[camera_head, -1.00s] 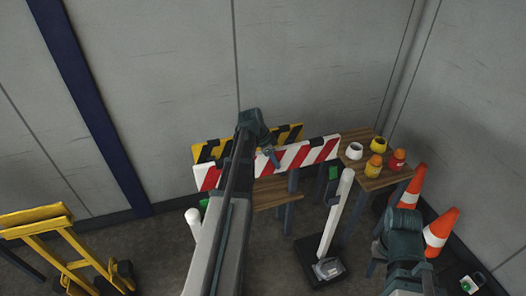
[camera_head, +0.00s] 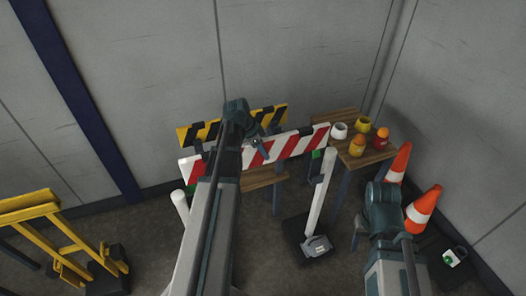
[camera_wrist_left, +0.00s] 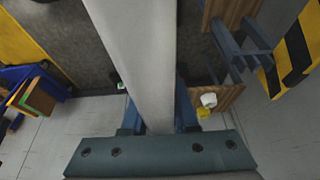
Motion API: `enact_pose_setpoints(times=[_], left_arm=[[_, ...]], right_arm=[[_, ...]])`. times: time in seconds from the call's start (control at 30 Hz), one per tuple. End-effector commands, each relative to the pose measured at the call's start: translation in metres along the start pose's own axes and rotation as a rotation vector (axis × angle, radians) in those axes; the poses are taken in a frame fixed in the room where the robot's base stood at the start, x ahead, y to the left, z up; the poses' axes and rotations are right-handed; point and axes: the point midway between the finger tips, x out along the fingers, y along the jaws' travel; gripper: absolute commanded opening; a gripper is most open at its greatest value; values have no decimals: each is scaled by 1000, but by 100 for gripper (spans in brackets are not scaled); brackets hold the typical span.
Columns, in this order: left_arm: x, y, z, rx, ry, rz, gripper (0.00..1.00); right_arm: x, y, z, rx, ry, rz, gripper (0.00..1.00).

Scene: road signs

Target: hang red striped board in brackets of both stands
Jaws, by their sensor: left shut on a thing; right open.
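The red and white striped board (camera_head: 287,145) is held up level in the head view, tilted slightly in the picture. My left gripper (camera_head: 259,149) is shut on it near its middle. In the left wrist view the board (camera_wrist_left: 140,50) shows its plain grey-white side between my left fingers (camera_wrist_left: 158,118). The left stand's white post (camera_head: 182,207) is partly hidden behind my left arm. The right stand's white post (camera_head: 319,195) rises from a dark base. A green part (camera_head: 316,155) shows by its top; I cannot tell if the board touches it. My right gripper (camera_head: 362,226) is open and empty.
A yellow and black striped board (camera_head: 198,131) stands behind. A wooden table (camera_head: 349,158) holds several small pots. Two orange cones (camera_head: 423,208) stand near my right arm. A yellow frame (camera_head: 40,207) is at far left. Grey walls close the corner.

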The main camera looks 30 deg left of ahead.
Motion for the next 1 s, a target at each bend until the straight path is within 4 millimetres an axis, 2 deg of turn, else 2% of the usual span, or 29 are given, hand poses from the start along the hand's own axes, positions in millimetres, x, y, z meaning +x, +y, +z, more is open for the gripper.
enact_pose_setpoints(times=[1.0], left_arm=[[76,0,31,0,1,0,0]], right_arm=[[81,-8,-5,0,0,0,50]])
